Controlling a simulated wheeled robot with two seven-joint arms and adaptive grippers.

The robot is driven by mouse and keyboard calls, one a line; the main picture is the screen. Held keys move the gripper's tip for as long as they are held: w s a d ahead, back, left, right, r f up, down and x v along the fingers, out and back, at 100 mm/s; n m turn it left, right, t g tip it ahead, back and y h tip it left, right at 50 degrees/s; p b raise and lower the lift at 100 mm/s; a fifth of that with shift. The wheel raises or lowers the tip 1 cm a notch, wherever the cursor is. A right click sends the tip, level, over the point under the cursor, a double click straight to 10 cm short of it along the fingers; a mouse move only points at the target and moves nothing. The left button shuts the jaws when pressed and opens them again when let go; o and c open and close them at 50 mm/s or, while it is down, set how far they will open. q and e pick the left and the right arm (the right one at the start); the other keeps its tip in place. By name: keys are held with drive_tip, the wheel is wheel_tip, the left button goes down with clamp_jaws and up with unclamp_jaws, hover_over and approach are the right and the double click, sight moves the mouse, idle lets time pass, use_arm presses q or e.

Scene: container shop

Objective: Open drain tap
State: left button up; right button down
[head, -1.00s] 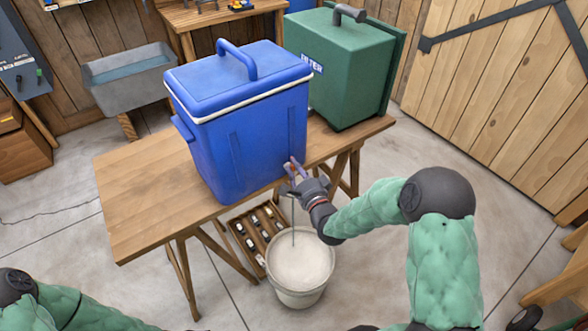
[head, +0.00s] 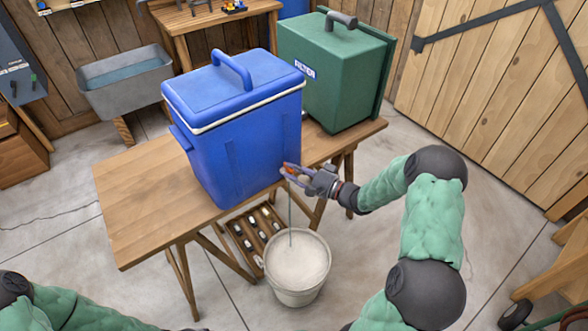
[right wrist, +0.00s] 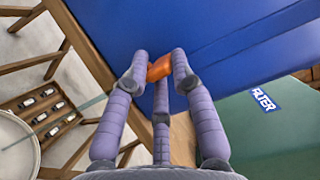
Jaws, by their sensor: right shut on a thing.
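A blue cooler box (head: 240,150) with a white-edged lid stands on the wooden table. Its orange drain tap (right wrist: 160,68) is low on the side, near the table edge; in the head view it is mostly hidden by my fingers. My right gripper (head: 290,170) is shut on the tap, its purple fingers around the orange handle in the right wrist view (right wrist: 158,75). A thin greenish stream (head: 290,215) runs down from the tap into a pale bucket (head: 298,297) on the floor. My left arm shows at the lower left; its gripper is out of view.
A green box marked FILTER (head: 335,75) stands behind the cooler on the table (head: 140,200). A wooden crate of several bottles (head: 235,228) lies on the floor beside the bucket. A grey trough (head: 125,80) stands at the back left.

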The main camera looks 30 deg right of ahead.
drive_tip(key=shift+w+r+n+y, duration=0.1)
drive_tip(key=shift+n+y, duration=0.2)
drive_tip(key=shift+y, duration=0.1)
drive_tip(key=c, duration=1.1)
unclamp_jaws()
drive_tip(key=v, duration=1.2)
drive_tip(key=shift+r, duration=0.1)
